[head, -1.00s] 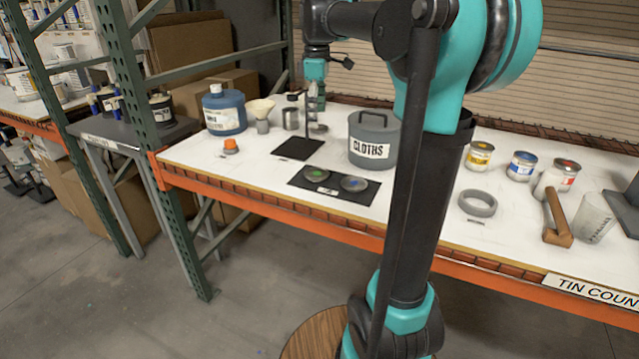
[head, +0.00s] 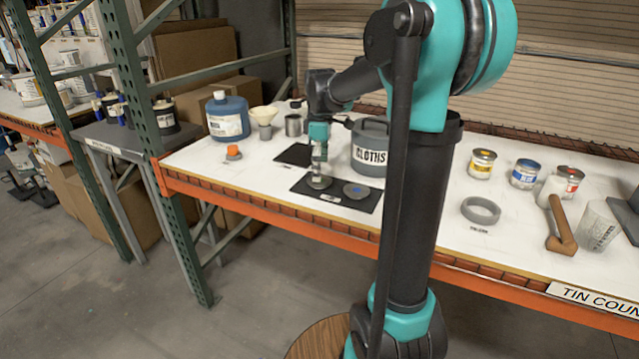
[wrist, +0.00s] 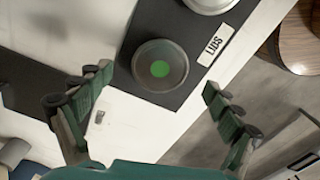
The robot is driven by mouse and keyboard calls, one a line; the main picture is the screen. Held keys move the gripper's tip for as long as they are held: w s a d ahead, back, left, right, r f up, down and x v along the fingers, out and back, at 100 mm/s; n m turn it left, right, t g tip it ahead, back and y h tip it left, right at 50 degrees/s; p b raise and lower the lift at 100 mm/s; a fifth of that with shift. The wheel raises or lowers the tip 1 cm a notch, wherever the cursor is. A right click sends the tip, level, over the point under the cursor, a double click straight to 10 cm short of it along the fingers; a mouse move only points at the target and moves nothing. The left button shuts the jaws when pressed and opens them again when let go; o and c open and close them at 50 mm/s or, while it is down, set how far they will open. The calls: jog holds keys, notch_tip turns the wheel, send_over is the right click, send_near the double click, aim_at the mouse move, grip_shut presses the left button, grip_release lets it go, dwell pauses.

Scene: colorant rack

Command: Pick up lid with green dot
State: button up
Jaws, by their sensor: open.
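The lid with the green dot (wrist: 160,68) is a round grey disc lying flat on the black lids mat (wrist: 132,62). In the head view, the lid (head: 318,183) shows at the left of the mat, partly hidden by my gripper. A second lid with a blue dot (head: 356,190) lies to its right; its edge shows at the top of the wrist view. My gripper (head: 319,172) points down over the green-dot lid. In the wrist view, the gripper (wrist: 158,88) is open and empty, with its fingers spread to either side of the lid. I cannot tell the exact height between them.
A grey cloths canister (head: 370,150) stands just behind the mat. Paint tins (head: 481,163) and a grey ring (head: 481,210) are on the right. The shelf's front edge is near.

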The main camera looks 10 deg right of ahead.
jog(key=shift+f, duration=1.55)
jog(key=shift+c, duration=0.3)
jog(key=c, duration=0.8)
